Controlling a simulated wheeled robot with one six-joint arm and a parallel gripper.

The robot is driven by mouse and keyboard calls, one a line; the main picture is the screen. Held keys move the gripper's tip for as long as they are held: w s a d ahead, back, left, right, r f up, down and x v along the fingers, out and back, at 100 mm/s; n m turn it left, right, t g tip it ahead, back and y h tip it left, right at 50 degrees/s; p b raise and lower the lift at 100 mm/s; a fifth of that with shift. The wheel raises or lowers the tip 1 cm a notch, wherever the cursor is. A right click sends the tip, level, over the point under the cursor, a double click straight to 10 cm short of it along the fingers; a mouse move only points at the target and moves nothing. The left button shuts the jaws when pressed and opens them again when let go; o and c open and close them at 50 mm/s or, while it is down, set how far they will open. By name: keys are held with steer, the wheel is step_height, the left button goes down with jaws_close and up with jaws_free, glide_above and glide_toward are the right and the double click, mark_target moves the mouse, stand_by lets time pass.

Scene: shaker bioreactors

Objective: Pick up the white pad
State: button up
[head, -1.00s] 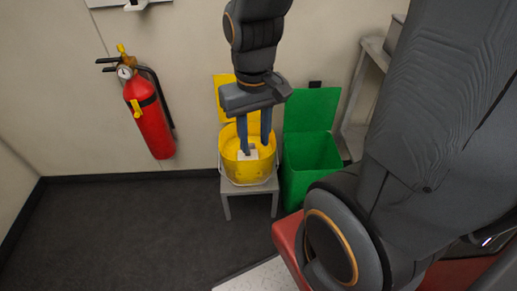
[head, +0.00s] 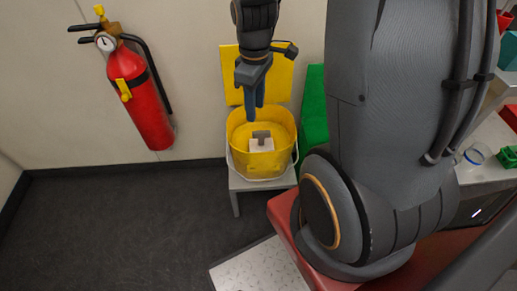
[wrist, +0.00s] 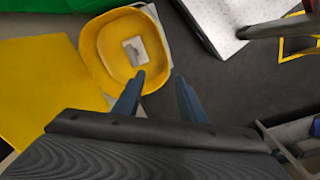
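The white pad (head: 261,146), a small pale block with a grey grip on top, lies inside the yellow bucket (head: 244,164). In the wrist view the pad (wrist: 134,49) shows within the round bucket (wrist: 92,42). My gripper (head: 251,112) is above the bucket, apart from the pad. In the wrist view its two blue fingers (wrist: 159,79) stand apart with nothing between them. The pad lies beyond the fingertips, toward the upper left.
The bucket stands on a small grey stand (head: 236,184), its yellow lid (head: 230,72) raised behind. A green bin (head: 313,125) is close on the right. A red fire extinguisher (head: 138,98) hangs on the left wall. The dark floor (head: 110,225) at left is clear.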

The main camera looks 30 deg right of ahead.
mark_target(261, 132)
steer(key=w+d+f+n+b, duration=0.1)
steer(key=w+f+b, duration=0.1)
steer(key=f, duration=0.2)
steer(key=w+d+f+n+b, duration=0.2)
steer(key=f, duration=0.3)
steer(key=w+d+f+n+b, duration=0.2)
steer(key=f, duration=0.2)
steer(key=shift+w+d+f, duration=0.1)
steer(key=shift+w+f, duration=0.05)
steer(key=shift+f, duration=0.1)
steer(key=shift+n, duration=0.3)
steer(key=shift+d+f+b, duration=0.15)
steer(key=shift+f+b, duration=1.1)
steer(key=shift+f, duration=2.7)
steer(key=shift+c, duration=0.3)
jaws_close()
